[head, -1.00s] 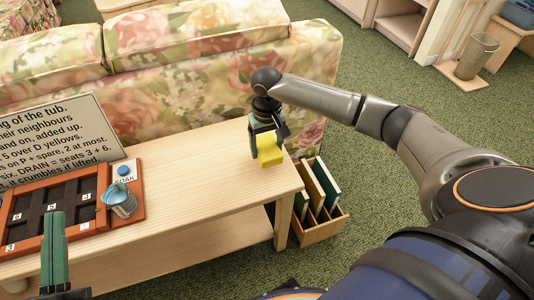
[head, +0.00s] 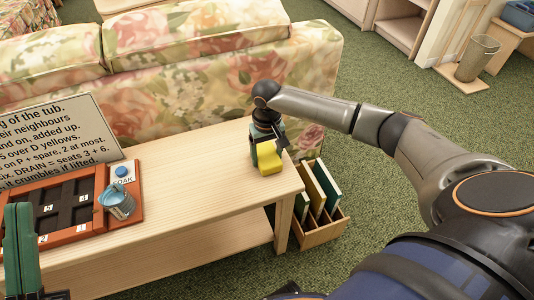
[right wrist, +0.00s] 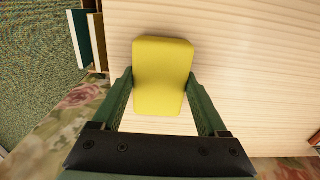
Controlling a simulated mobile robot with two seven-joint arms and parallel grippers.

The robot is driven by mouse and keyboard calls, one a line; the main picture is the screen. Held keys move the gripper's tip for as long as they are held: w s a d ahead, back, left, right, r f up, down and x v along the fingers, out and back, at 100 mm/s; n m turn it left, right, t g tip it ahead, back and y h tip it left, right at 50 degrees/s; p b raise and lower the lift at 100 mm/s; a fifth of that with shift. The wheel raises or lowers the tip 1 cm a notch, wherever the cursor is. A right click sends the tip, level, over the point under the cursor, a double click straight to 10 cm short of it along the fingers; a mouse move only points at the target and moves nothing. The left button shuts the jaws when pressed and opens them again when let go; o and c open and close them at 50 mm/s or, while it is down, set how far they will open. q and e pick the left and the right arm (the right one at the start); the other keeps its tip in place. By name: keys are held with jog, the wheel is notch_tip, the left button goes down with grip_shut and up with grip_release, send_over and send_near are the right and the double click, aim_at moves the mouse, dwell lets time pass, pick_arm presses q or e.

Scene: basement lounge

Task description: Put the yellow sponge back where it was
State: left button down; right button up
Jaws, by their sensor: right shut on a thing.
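The yellow sponge (head: 268,157) is at the right end of the wooden table (head: 200,190). My right gripper (head: 267,145) is shut on it from behind. In the right wrist view the sponge (right wrist: 162,75) sits between the two green fingers (right wrist: 160,95), over the pale tabletop. I cannot tell whether its underside touches the table. My left gripper (head: 20,250) is at the lower left, in front of the tray; its jaw opening cannot be judged.
An orange tray with dark numbered seats (head: 65,208), a blue SOAK button (head: 121,171) and a small blue bucket (head: 117,202) stand at the table's left. A lettered sign (head: 55,140) leans behind. A book rack (head: 318,232) stands right of the table. The table's middle is clear.

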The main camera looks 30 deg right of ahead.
jog(key=o, duration=1.1)
jog(key=shift+r, duration=0.15)
